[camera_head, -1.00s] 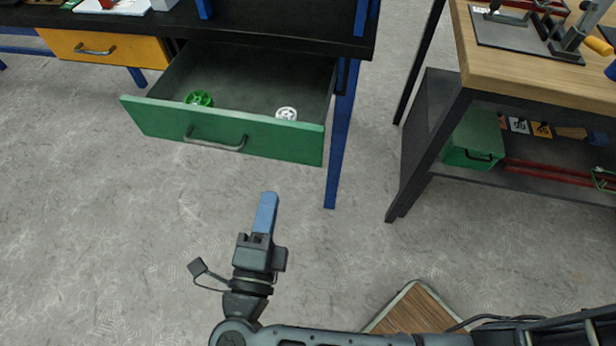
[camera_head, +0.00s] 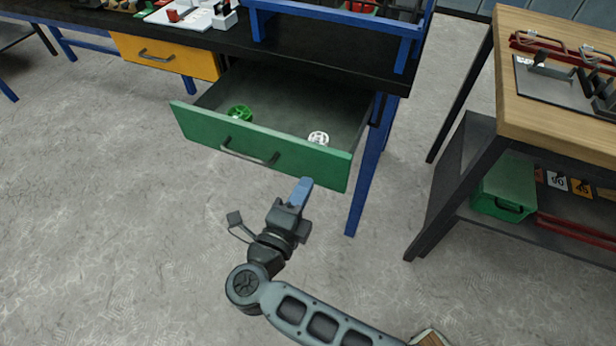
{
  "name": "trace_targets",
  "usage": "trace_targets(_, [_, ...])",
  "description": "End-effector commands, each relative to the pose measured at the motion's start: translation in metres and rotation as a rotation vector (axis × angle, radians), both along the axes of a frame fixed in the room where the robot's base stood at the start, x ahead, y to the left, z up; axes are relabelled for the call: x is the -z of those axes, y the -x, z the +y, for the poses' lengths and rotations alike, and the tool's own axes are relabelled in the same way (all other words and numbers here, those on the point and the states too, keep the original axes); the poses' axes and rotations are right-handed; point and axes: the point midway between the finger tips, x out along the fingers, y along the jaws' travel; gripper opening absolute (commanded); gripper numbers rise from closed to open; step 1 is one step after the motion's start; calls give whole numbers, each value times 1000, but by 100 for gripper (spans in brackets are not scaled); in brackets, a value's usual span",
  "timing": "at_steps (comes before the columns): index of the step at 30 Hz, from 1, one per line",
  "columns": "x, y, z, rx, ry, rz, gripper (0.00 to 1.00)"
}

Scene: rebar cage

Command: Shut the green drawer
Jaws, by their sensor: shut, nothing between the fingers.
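The green drawer (camera_head: 200,127) is pulled out from under the black-topped workbench (camera_head: 330,68). Its green front has a grey bar handle (camera_head: 249,156). Inside lie a green wheel-like part (camera_head: 240,113) and a white round part (camera_head: 318,138). My gripper (camera_head: 303,186) is shut and empty, with blue fingers pointing up toward the drawer front. In the picture the fingertips are just below the front's lower edge, right of the handle. I cannot tell whether they touch it.
A yellow drawer (camera_head: 165,56) beside it is shut. A blue bench leg (camera_head: 366,180) stands right of the green drawer. A wooden-topped bench (camera_head: 550,95) with a green box (camera_head: 505,188) on its lower shelf stands at right. The floor at left is clear.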

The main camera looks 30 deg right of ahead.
Motion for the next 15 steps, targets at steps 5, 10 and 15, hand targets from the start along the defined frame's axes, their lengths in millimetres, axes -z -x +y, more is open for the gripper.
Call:
trace_targets(5, [-1, -11, -16, 0, -1, -1, 0])
trace_targets(10, [0, -15, -21, 0, -1, -1, 0])
trace_targets(15, [0, -15, -21, -1, 0, -1, 0])
